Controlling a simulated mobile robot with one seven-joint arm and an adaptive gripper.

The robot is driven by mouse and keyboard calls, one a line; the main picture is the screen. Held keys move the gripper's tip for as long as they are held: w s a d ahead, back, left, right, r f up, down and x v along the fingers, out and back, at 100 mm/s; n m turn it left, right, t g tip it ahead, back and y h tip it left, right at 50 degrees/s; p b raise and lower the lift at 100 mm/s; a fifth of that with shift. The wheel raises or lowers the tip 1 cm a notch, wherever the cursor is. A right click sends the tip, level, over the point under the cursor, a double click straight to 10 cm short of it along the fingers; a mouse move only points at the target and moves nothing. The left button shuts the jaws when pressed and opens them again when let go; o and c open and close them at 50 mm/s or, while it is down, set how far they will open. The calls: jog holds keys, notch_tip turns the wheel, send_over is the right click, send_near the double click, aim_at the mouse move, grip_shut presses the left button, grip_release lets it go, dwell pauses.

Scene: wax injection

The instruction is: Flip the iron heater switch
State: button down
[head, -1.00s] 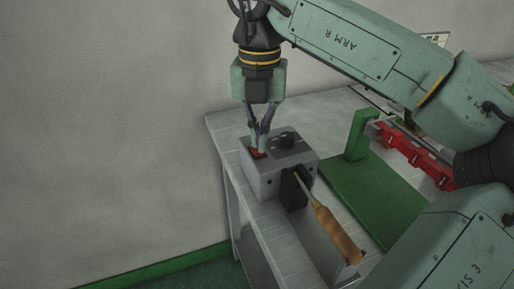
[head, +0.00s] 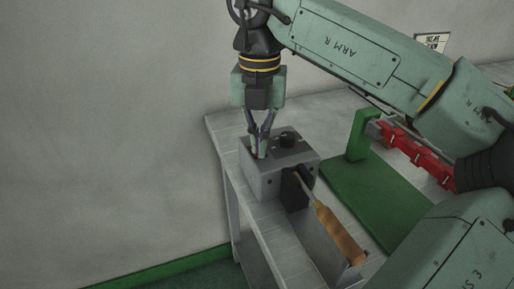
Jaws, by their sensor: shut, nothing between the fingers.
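The iron heater is a grey box (head: 262,184) on the left end of the bench. A red switch (head: 249,152) sits on its top left, now mostly hidden by my fingers. A black knob (head: 287,140) is on the top right. A soldering iron with a wooden handle (head: 340,236) leans out from the black holder (head: 297,187) on the box's front. My gripper (head: 260,156) points down with its fingertips shut and empty at the switch on the box top. I cannot tell whether the fingertips touch the switch or which way it is tipped.
A green stand with a flat base (head: 372,196) is right of the box, with a red clamp-like part (head: 415,152) above it. The bench (head: 262,222) has bare surface in front of the box. A plain wall (head: 110,130) is behind and left.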

jog(key=shift+f, duration=0.2)
jog(key=shift+r, duration=0.2)
jog(key=shift+r+p, duration=2.6)
jog(key=shift+r, duration=0.8)
jog(key=shift+f, duration=0.1)
